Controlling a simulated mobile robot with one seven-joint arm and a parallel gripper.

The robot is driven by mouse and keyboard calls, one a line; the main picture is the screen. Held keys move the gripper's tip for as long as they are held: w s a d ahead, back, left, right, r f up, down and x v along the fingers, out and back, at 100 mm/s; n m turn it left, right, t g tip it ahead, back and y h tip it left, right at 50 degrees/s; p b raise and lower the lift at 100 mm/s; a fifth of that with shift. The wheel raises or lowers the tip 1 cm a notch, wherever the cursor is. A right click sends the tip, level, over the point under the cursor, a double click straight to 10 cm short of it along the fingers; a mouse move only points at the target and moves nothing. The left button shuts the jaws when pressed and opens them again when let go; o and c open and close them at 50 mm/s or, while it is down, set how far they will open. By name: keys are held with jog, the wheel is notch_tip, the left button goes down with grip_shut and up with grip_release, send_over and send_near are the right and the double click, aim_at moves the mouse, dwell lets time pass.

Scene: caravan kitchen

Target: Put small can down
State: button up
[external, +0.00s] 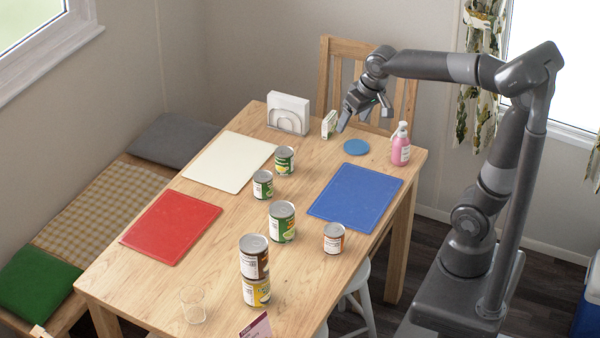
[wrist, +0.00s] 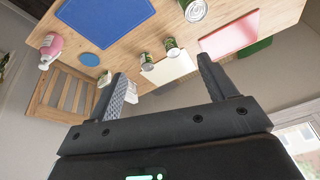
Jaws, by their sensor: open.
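My gripper (external: 363,114) is open and empty above the back of the wooden table. Its two fingers show spread apart in the wrist view (wrist: 162,76). Small green-labelled cans stand upright near the white mat: one at the back (external: 284,160) and one nearer (external: 263,184). Small cans also show in the wrist view, between the fingers (wrist: 171,47). A small brown-labelled can (external: 334,238) stands by the table's right edge. A taller green can (external: 282,222) stands mid-table. A brown can (external: 254,257) is stacked on a yellow-labelled can (external: 256,292). My gripper touches none of them.
A white mat (external: 228,162), red mat (external: 171,228) and blue mat (external: 355,197) lie on the table (external: 225,250). Near my gripper are a napkin holder (external: 288,114), small green-white box (external: 329,125), blue coaster (external: 356,147) and pink bottle (external: 401,149). A clear glass (external: 194,305) stands in front.

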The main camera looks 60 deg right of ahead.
jog(key=s+a+f+n, duration=0.1)
jog(key=s+f, duration=0.1)
jog(key=s, duration=0.5)
jog(key=s+a+f+n+t, duration=0.1)
jog(key=s+a+f+n, duration=0.1)
jog(key=s, duration=0.5)
jog(key=shift+a+t, duration=0.15)
jog(key=shift+t, duration=0.15)
jog(key=shift+o, duration=0.4)
jog(key=shift+w, duration=0.15)
dwell(0.3)
